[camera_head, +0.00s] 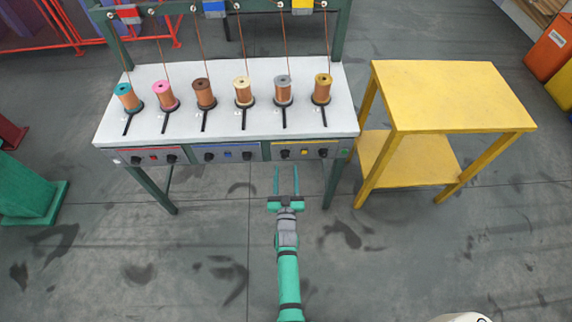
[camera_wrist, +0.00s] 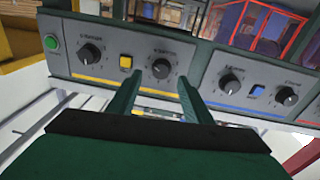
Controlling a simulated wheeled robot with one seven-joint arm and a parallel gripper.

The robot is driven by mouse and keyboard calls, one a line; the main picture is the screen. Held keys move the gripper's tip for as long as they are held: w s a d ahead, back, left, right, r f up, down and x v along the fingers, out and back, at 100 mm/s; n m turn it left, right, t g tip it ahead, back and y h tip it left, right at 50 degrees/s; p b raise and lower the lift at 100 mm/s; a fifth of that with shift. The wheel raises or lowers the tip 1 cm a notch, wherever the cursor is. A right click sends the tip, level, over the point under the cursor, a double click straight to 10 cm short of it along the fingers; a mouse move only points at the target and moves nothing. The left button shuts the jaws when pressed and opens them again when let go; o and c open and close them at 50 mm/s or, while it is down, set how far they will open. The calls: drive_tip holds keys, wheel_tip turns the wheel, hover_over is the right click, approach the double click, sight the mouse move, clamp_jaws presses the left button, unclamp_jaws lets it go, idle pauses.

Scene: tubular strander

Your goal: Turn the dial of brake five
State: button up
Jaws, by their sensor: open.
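The control panel with yellow marking (camera_head: 304,151) is the right-hand one on the front of the white bench. Its left dial (camera_head: 285,154), fifth from the left, is black and round. My gripper (camera_head: 286,170) is open in front of this dial, its two fingers pointing at the panel. In the wrist view, which shows the panel upside down, the same dial (camera_wrist: 161,68) appears between the fingertips of my gripper (camera_wrist: 157,76). Nothing is held. I cannot tell whether the fingers touch the dial. The panel's other dial (camera_wrist: 91,53) is left of the fingers.
A yellow button (camera_wrist: 126,62) sits between the two dials, close to one finger. A green button (camera_wrist: 52,43) is at the panel's end. The blue panel (camera_head: 228,155) adjoins it. A yellow table (camera_head: 455,95) stands right of the bench. The floor in front is clear.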

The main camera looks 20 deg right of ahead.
drive_tip(key=v, duration=0.5)
drive_tip(key=shift+s+a, duration=0.2)
drive_tip(key=shift+s, duration=0.1)
drive_tip(key=s+a+r+n+y, duration=0.15)
drive_tip(key=s+a, duration=0.35)
drive_tip(key=s, duration=0.5)
drive_tip(key=s+a+r+n+y, duration=0.15)
drive_tip(key=s+a, duration=0.35)
drive_tip(key=s, duration=0.5)
drive_tip(key=s+a+r+g+y, duration=0.1)
drive_tip(key=s+a+r, duration=0.2)
drive_tip(key=s+r, duration=0.4)
drive_tip(key=s+a+r+g+y, duration=0.1)
drive_tip(key=s+a+r+y, duration=0.1)
drive_tip(key=s+r, duration=0.6)
drive_tip(key=shift+a+r, duration=0.45)
drive_tip(key=shift+r, duration=0.2)
